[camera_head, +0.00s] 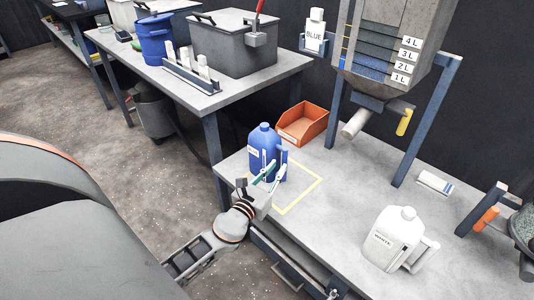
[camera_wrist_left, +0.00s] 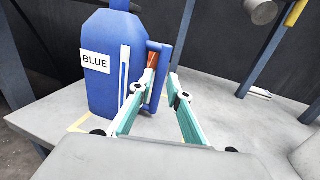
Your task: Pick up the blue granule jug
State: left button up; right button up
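The blue jug (camera_head: 265,142) stands upright on the grey bench, at the yellow outlined square. In the left wrist view the jug (camera_wrist_left: 105,60) fills the upper left, with a white BLUE label and its blue handle (camera_wrist_left: 157,80) on the right side. My left gripper (camera_head: 269,173) is at the near side of the jug, by the handle. Its two green-padded fingers (camera_wrist_left: 156,88) are spread apart, and the handle shows between them in the wrist view. Whether the fingers touch the handle cannot be told. My right gripper is not in view.
A white jug (camera_head: 395,240) stands on the bench at right. An orange bin (camera_head: 304,124) sits behind the blue jug. A hopper (camera_head: 385,50) on blue legs stands at back right. The bench between the jugs is clear. A second table (camera_head: 200,92) holds several containers.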

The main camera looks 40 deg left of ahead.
aim_at(283, 160)
pick_arm(q)
jog(key=w, duration=0.4)
jog(key=shift+w+a+r, duration=0.2)
jog(key=shift+a+r, duration=0.05)
jog(key=shift+a, duration=0.05)
jog(key=shift+w+a+f, duration=0.1)
jog(key=shift+w, duration=0.55)
grip_shut()
